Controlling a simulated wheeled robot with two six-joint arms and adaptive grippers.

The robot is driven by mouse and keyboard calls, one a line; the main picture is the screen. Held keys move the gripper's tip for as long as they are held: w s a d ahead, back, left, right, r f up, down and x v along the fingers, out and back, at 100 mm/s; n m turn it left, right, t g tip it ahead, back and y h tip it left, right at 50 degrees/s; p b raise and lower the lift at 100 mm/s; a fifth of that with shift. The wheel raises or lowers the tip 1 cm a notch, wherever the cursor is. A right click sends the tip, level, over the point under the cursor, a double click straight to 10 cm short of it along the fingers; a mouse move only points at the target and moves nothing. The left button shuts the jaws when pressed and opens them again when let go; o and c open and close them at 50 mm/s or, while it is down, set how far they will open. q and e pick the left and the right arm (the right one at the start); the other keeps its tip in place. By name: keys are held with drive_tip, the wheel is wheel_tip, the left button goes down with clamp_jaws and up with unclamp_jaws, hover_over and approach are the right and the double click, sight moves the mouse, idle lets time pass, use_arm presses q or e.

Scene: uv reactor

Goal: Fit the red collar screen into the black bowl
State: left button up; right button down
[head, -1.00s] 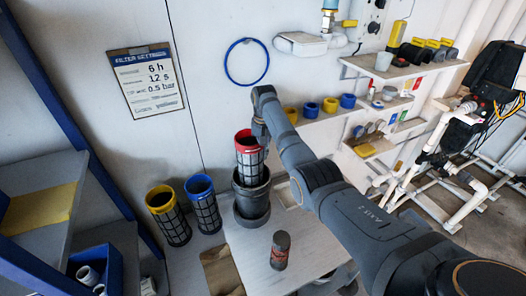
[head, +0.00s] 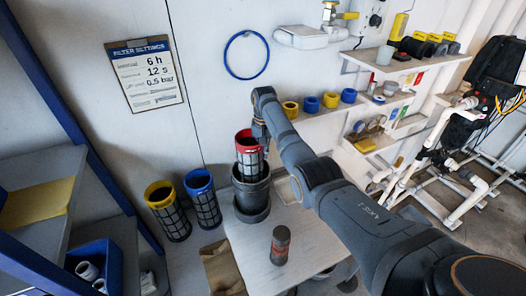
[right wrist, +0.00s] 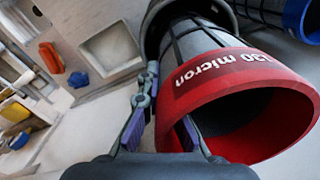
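The red collar screen (head: 249,161), a dark mesh cylinder with a red collar, stands nearly upright with its lower end inside the black bowl (head: 252,204). Its red collar and upper mesh are above the bowl's rim. My right gripper (head: 259,139) is at the collar's right side. In the right wrist view, the fingers of the gripper (right wrist: 163,128) straddle the wall of the red collar (right wrist: 215,82), marked "130 micron", one outside and one inside, closed on it. The screen's lower end is hidden in the bowl. My left gripper is not in view.
A yellow collar screen (head: 167,211) and a blue collar screen (head: 203,199) stand to the left of the bowl. A dark canister (head: 280,246) stands on the light table in front. Wall shelves (head: 384,110) with rings and fittings are to the right.

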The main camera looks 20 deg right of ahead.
drive_tip(key=shift+f+b, duration=1.2)
drive_tip(key=shift+f, duration=1.25)
drive_tip(key=shift+f+b, duration=2.75)
drive_tip(key=shift+f, duration=1.2)
drive_tip(key=c, duration=2)
unclamp_jaws()
drive_tip(key=o, duration=0.6)
drive_tip(key=shift+c, duration=0.2)
wheel_tip(320, 180, up, 12)
